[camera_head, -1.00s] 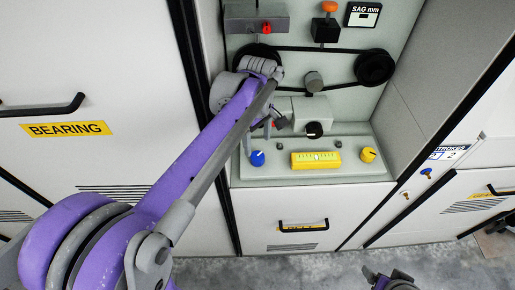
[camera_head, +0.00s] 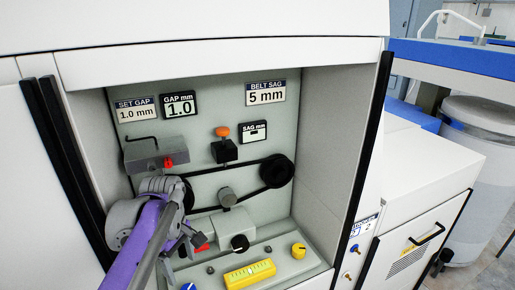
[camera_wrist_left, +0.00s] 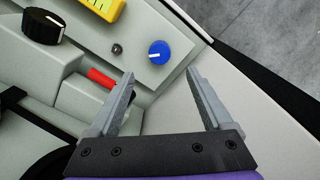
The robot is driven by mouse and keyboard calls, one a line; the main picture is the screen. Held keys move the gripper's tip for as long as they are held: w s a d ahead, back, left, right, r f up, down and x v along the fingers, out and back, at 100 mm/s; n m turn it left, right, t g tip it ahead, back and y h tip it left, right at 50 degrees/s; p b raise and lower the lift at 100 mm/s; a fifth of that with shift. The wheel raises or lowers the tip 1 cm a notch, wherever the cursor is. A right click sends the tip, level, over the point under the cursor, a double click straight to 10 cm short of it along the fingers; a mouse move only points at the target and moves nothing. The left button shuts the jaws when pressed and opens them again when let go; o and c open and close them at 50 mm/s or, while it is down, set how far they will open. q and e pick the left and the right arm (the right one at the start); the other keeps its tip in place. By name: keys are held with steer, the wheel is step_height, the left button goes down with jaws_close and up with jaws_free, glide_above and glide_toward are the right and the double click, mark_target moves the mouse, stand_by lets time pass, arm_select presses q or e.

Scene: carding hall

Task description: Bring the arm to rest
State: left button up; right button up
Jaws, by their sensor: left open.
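My left arm (camera_head: 150,240) reaches up from the bottom left into the recess of a white machine. Its gripper (camera_head: 190,246) is small and partly hidden by the wrist in the head view, low at the left of the recess. In the left wrist view the gripper (camera_wrist_left: 160,75) is open, with nothing between its two grey fingers. A blue knob (camera_wrist_left: 160,52) shows just beyond the fingertips. A red part (camera_wrist_left: 103,79) lies beside the left finger. My right gripper is not in view.
The recess holds a belt on a black pulley (camera_head: 277,171), a black knob (camera_head: 240,243), a yellow scale (camera_head: 250,273) and a yellow knob (camera_head: 298,250). Its side wall (camera_head: 325,150) stands at the right. Signs read GAP mm 1.0 (camera_head: 179,105) and BELT SAG 5 mm (camera_head: 265,93).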

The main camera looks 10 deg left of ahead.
arm_select(q)
steer(key=s+d+f+m+t, duration=0.2)
steer(key=s+d+f+m, duration=0.1)
steer(key=s+f+m, duration=0.3)
steer(key=s+d+f+m+t, duration=0.3)
steer(key=s+f+m, duration=0.3)
steer(key=s+m, duration=0.2)
steer(key=shift+s+d+f+m, duration=0.2)
steer(key=shift+s+d+m, duration=0.25)
steer(key=shift+s, duration=0.2)
